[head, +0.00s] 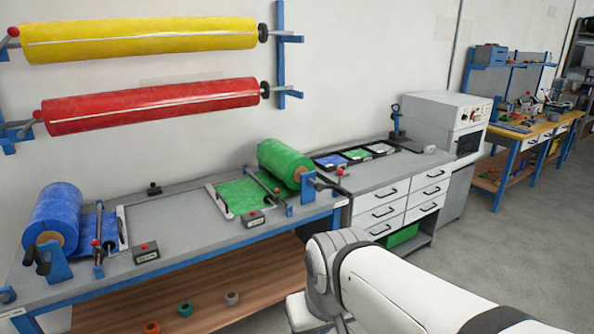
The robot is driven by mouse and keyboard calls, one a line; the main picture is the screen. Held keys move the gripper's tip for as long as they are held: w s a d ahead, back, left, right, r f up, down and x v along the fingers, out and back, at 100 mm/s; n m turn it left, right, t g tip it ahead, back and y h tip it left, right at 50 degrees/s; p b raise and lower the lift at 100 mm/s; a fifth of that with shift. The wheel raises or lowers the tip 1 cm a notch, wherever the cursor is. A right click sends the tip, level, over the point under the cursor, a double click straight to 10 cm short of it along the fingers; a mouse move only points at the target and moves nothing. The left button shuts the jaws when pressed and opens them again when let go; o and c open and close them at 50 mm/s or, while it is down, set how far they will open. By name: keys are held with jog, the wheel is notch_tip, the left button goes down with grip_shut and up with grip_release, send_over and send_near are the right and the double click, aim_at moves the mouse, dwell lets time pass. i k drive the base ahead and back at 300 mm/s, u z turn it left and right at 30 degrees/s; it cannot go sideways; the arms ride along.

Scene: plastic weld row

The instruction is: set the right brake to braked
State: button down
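On the long bench, a green film roll (280,160) sits in a blue stand (307,186) at the right, with its green sheet (242,194) laid out to the left. A small dark lever or hub (323,182) at the stand's right side may be the right brake, but I cannot tell its setting. A blue film roll (56,213) sits at the left with a dark lever part (38,262) at its front stand. My white arm crosses the lower right, in front of the bench. My gripper's fingers do not show.
Small boxes with red buttons (146,252) and (254,218) stand near the bench's front edge. Yellow (140,40) and red (150,106) rolls hang on the wall. A drawer cabinet (385,205) stands right of the bench. Open floor (500,250) lies at the right.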

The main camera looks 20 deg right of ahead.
aim_at(340, 172)
jog(key=z, duration=0.45)
jog(key=i, duration=0.85)
jog(key=z, duration=0.35)
jog(key=i, duration=1.15)
jog(key=u, duration=0.5)
jog(key=k, duration=0.8)
jog(key=u, duration=0.2)
jog(key=i, duration=0.85)
jog(key=z, duration=0.05)
